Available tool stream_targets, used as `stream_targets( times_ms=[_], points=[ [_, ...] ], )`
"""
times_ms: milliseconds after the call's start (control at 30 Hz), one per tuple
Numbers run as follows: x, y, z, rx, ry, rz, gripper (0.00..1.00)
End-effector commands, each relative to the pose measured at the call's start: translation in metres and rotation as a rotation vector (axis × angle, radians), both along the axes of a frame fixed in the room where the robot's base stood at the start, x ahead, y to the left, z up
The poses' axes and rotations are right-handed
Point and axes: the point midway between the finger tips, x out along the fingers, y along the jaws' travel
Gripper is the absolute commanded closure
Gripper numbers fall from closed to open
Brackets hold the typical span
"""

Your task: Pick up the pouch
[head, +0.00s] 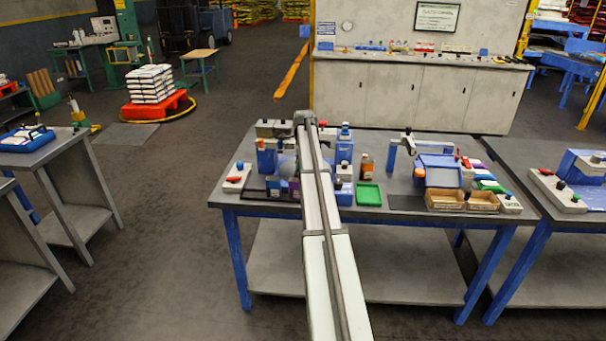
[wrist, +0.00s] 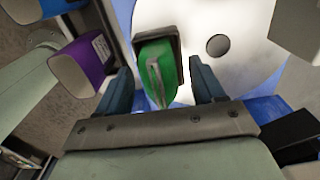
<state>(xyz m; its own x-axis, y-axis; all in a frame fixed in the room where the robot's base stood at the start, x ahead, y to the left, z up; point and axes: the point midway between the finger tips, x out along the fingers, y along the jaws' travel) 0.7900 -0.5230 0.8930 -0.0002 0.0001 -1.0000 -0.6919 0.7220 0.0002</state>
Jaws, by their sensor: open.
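The likely pouch is a green, flat-sided thing (wrist: 157,75) with a pale ridge along it, seen in the wrist view. A dark rim or holder surrounds its far end. My gripper (wrist: 161,68) is open, with its two dark blue fingers on either side of the green thing. A gap shows on each side, so the fingers do not appear to touch it. In the head view my arm covers this part of the table, and I cannot make out the pouch or the fingers there.
A white round plate (wrist: 238,22) with a dark hole lies by the pouch. A purple box (wrist: 97,52) stands close to the left finger. On the grey table (head: 385,213) are a green tray (head: 368,194), an orange bottle (head: 366,167) and a cardboard bin (head: 444,200).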

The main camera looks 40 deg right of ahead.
Motion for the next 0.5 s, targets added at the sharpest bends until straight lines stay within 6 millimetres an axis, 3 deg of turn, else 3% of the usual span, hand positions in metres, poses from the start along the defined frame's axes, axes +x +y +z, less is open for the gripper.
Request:
stream_targets(
  times_ms=[100, 500],
  points=[
    [0.0001, -0.0001, 0.0004, 0.000, 0.000, 0.000, 0.33],
    [0.0001, -0.0001, 0.0006, 0.000, 0.000, 0.000, 0.71]
  ],
)
